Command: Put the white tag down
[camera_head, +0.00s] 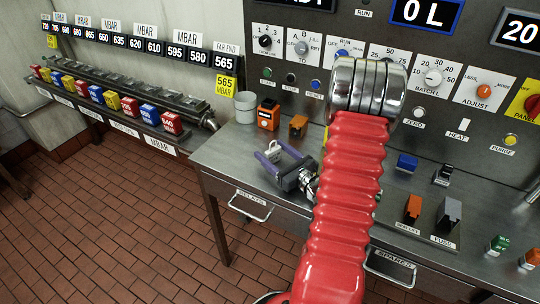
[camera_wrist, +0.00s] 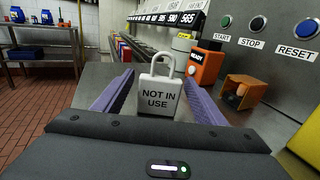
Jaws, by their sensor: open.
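The white tag (camera_wrist: 158,101) is shaped like a padlock with a shackle and reads NOT IN USE. In the wrist view it stands upright between the two purple fingers of my gripper (camera_wrist: 159,78). The fingers are open, with a narrow gap on either side of the tag. Its lower edge is close to my gripper's body, and I cannot clearly see its contact with the bench. In the head view my gripper (camera_head: 268,149) is low over the left part of the steel bench (camera_head: 222,155), and the tag is small and hard to make out there.
An orange READY box (camera_head: 267,115) and a small open orange box (camera_head: 298,127) stand behind my gripper. A grey cup (camera_head: 245,107) is at the bench's back left corner. The control panel (camera_head: 275,65) rises behind. A rack of coloured blocks (camera_head: 130,107) is farther left.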

